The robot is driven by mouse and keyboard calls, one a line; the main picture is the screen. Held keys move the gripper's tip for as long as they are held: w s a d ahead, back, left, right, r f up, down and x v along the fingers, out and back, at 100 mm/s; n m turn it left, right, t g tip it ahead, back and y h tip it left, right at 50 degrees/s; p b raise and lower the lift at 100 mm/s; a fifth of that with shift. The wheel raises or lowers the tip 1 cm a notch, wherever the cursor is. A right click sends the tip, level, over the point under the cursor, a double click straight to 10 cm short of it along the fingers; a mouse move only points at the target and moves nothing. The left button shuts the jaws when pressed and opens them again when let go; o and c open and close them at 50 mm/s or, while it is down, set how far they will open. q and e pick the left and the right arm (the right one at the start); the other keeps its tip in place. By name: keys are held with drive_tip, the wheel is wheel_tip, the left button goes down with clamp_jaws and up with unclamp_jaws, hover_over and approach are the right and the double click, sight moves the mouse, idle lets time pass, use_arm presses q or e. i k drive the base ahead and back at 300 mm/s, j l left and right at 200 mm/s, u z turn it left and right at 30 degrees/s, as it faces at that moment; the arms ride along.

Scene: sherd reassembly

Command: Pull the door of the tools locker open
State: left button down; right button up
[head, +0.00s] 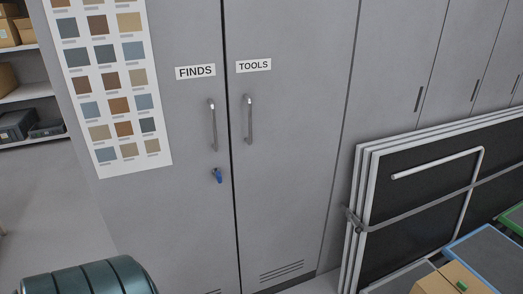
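The tools locker door (295,150) is the right one of two grey doors and stands shut, with a white TOOLS label (254,65) near its top. Its upright metal bar handle (249,119) is close to the door's left edge. The left door (190,130) carries a FINDS label (195,71), its own bar handle (213,125) and a blue key or tag (217,175) below it. A dark gap runs between the two doors. Neither gripper shows in the head view.
Framed dark panels (420,200), strapped together, lean against the lockers at the right. A cardboard box (450,280) and blue-edged tray (485,255) are at the lower right. A dark green ribbed drum-like object (90,278) is at the lower left. Shelves (25,93) stand far left.

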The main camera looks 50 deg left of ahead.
sight(289, 63)
drive_tip(key=u, duration=1.25)
